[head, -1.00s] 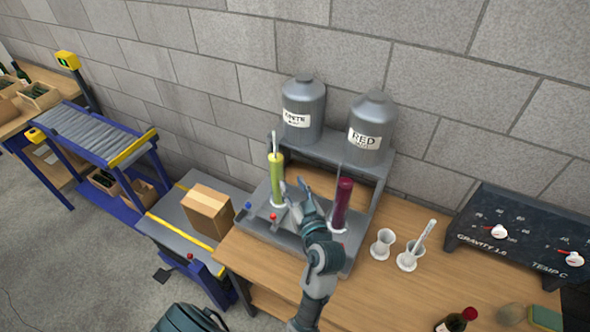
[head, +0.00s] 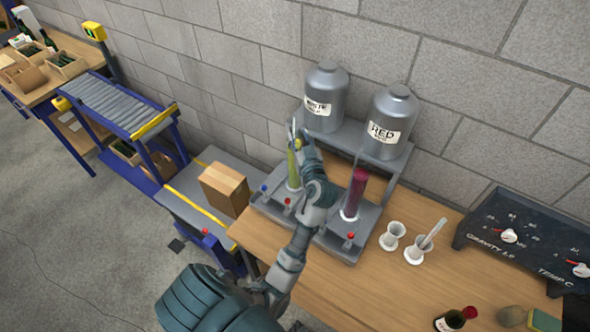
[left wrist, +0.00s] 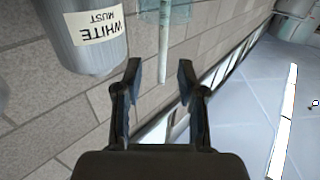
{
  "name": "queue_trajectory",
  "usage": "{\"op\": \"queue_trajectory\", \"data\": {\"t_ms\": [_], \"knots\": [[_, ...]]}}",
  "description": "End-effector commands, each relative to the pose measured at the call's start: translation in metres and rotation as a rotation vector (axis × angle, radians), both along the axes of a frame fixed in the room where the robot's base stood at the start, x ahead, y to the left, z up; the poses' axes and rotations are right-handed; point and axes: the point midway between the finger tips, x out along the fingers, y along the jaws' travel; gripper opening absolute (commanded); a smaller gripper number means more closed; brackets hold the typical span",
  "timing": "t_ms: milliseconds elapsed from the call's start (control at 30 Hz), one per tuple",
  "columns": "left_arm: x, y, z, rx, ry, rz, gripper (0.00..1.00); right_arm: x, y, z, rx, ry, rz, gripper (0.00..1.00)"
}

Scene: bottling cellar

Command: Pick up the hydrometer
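The hydrometer (left wrist: 164,55) shows in the left wrist view as a thin pale stem coming out of a clear jar (left wrist: 150,14). In the head view, the jar of yellow-green liquid (head: 293,172) stands upright on the grey stand, partly behind my left arm. My left gripper (head: 298,133) is at the top of this jar and hides most of the stem. In the left wrist view my left gripper (left wrist: 160,74) is open, and the stem's end lies between the fingertips or just beyond them; contact is not visible. My right gripper is not in view.
A dark red jar (head: 356,192) stands right of my arm. Tanks labelled WHITE (head: 325,95) and RED (head: 388,125) stand behind on a shelf. Two white cups (head: 392,236), one holding a pale stick (head: 434,233), stand on the bench. A cardboard box (head: 224,188) is at left.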

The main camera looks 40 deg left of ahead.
Motion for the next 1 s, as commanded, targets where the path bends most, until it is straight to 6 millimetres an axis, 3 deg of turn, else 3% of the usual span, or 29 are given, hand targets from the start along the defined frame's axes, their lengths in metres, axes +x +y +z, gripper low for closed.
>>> {"op": "queue_trajectory", "data": {"t_ms": [233, 533, 700, 1000], "knots": [[0.022, 0.032, 0.005, 0.002, 0.001, 0.001, 0.40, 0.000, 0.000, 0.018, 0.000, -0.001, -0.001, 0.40], [0.026, 0.036, 0.003, 0.000, 0.000, 0.000, 0.40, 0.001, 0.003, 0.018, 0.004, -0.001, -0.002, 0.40], [0.026, 0.035, 0.003, 0.001, -0.001, 0.000, 0.00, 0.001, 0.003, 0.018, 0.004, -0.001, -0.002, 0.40], [0.026, 0.037, 0.003, 0.000, 0.000, 0.000, 0.00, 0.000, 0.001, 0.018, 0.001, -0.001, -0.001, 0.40]]}}
